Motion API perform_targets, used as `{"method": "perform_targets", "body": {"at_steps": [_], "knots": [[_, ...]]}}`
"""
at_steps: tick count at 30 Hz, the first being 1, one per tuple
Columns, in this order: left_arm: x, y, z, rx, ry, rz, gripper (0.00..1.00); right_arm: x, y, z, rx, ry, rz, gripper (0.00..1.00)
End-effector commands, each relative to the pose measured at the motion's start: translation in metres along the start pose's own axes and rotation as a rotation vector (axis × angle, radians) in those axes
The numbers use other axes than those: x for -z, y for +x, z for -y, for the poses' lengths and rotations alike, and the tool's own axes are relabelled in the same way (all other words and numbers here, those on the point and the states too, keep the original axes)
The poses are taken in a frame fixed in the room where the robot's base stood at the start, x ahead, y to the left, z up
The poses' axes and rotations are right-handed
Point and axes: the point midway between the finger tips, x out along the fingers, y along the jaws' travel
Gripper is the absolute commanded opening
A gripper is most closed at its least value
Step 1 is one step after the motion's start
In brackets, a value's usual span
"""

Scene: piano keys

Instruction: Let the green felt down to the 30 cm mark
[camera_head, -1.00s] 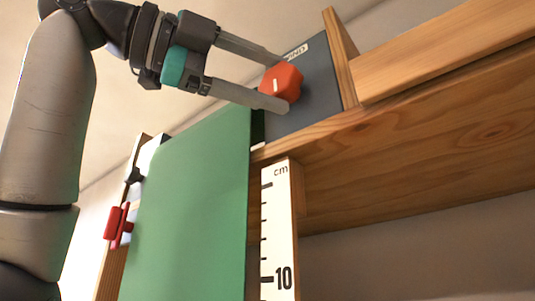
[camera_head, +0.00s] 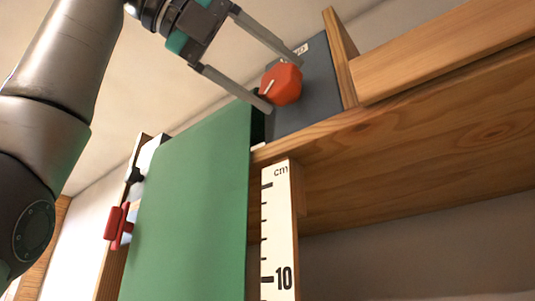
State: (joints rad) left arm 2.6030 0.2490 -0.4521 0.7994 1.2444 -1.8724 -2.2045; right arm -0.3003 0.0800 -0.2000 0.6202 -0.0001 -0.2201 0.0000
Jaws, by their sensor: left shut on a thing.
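The green felt (camera_head: 195,205) hangs as a tall sheet in the middle left, and its lower edge is out of view. A white ruler (camera_head: 277,225) marked "cm" stands just right of it; the 10 mark shows near the bottom and the 30 mark is out of view. An orange-red faceted knob (camera_head: 282,84) with a white pointer line sits on a dark panel (camera_head: 318,95) above the ruler. My left gripper (camera_head: 285,80) reaches in from the upper left and is shut on the knob, one finger on each side. My right gripper is not in view.
A wooden beam and shelf (camera_head: 430,130) run to the right of the panel. A red clip-like part (camera_head: 117,226) is on the wooden post left of the felt. Open space lies beneath the beam at the lower right.

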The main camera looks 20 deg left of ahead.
Motion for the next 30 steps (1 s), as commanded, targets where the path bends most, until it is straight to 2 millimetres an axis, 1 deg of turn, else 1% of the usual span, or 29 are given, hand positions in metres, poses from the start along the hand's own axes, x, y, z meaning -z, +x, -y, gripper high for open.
{"method": "perform_targets", "body": {"at_steps": [6,20,21,27,30], "knots": [[0.0007,0.0002,0.0006,-0.022,0.050,-0.006,0.18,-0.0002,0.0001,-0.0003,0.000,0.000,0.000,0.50],[0.0007,0.0004,0.0004,-0.027,0.060,-0.007,0.18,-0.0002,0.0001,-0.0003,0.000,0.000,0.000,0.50],[0.0007,0.0004,0.0003,-0.027,0.060,-0.008,0.77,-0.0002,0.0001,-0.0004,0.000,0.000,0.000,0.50],[0.0004,0.0004,0.0004,-0.026,0.059,-0.007,0.99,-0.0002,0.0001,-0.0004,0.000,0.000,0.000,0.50],[0.0003,0.0004,0.0004,-0.026,0.058,-0.006,1.00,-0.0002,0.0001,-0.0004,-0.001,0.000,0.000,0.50]]}}
